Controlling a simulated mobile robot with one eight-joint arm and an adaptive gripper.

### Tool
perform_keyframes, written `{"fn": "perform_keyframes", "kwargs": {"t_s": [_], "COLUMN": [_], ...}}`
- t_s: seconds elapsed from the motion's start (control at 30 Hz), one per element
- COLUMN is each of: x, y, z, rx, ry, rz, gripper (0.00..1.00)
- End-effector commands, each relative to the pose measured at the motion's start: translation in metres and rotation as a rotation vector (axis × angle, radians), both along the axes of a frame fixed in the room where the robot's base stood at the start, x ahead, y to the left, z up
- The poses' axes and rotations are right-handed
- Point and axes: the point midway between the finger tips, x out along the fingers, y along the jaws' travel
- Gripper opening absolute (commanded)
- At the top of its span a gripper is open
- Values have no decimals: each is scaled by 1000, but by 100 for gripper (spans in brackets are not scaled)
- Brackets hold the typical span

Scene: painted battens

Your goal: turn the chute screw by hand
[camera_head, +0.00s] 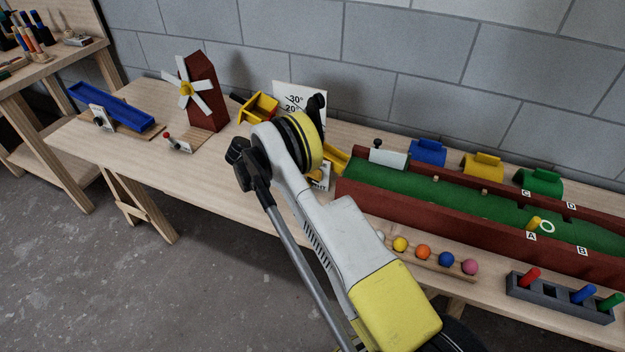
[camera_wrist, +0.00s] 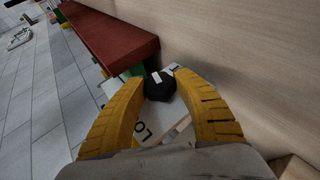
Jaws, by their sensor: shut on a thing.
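In the wrist view my gripper (camera_wrist: 160,82) has its two yellow fingers closed around a black knob with a white mark, the chute screw (camera_wrist: 157,90). A white card with dark lettering (camera_wrist: 145,128) lies just behind the knob, partly covered by the fingers. In the head view a yellow chute (camera_head: 262,106) stands by a white angle board (camera_head: 299,96) marked 30° and 20°. My arm crosses in front of the chute there and hides my gripper and most of the middle of the chute.
A green lane with red-brown walls (camera_head: 360,195) runs right from the chute. Coloured balls on a wooden rack (camera_head: 424,256) and a grey peg holder (camera_head: 557,297) lie in front. A red windmill (camera_head: 203,92) and a blue trough (camera_head: 112,107) stand left. A block wall is behind.

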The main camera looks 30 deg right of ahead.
Motion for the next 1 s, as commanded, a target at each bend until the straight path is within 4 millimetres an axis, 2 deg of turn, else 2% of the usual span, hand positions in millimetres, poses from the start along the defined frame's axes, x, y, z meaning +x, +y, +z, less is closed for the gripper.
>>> {"fn": "perform_keyframes", "kwargs": {"t_s": [0.7, 0.73, 0.8, 1.0], "x": [-1, -1, -1, 0], "y": [-1, -1, -1, 0], "z": [-1, -1, -1, -1], "rx": [-47, -47, -47, -47], "ry": [62, 62, 62, 61], "rz": [-2, -2, -2, -1], "gripper": [6, 42, 59, 59]}}
